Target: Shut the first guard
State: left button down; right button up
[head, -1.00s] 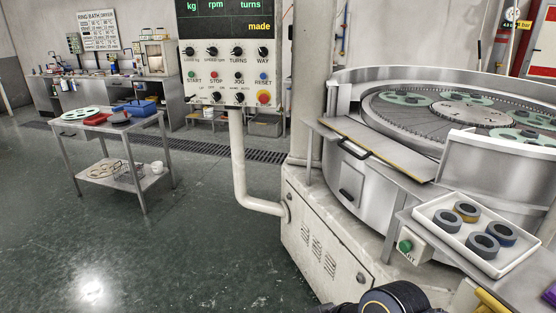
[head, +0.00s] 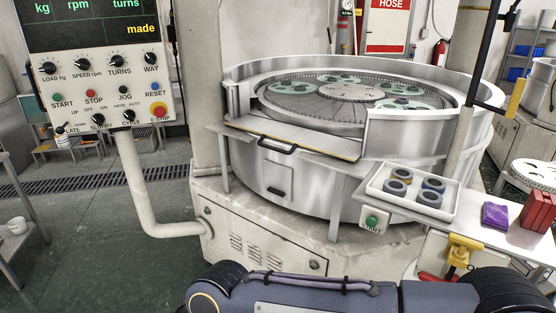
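The lapping machine (head: 330,190) is a round metal tub with a raised rim. At its front left a flat metal guard panel (head: 318,141) with a dark handle (head: 277,145) and a yellowish front edge lies about level across a low gap in the rim. To its right an upright metal panel (head: 392,138) stands at the rim. I cannot tell for sure which of these is the first guard. Inside, green carriers (head: 293,87) lie on the plate around a toothed centre disc. A dark link of my arm crosses the bottom edge. Neither gripper is in view.
A control panel (head: 100,115) on a bent post stands left of the machine. A purple block (head: 495,216) and red blocks (head: 538,211) lie further right.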

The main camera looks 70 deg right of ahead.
aim_at(345, 148)
jog(key=i+z, duration=0.2)
jog(key=z, duration=0.2)
jog(key=i+z, duration=0.2)
jog(key=z, duration=0.2)
jog(key=i+z, duration=0.2)
jog(key=z, duration=0.2)
jog(key=i+l+z, duration=0.1)
jog(key=z, duration=0.3)
jog(key=i+z, duration=0.2)
jog(key=z, duration=0.15)
jog(key=i+z, duration=0.15)
jog(key=z, duration=0.25)
jog(key=i+z, duration=0.15)
jog(key=z, duration=0.25)
jog(key=i+l+z, duration=0.3)
jog(key=i, duration=0.35)
jog(key=k+j, duration=0.05)
jog(key=j, duration=0.05)
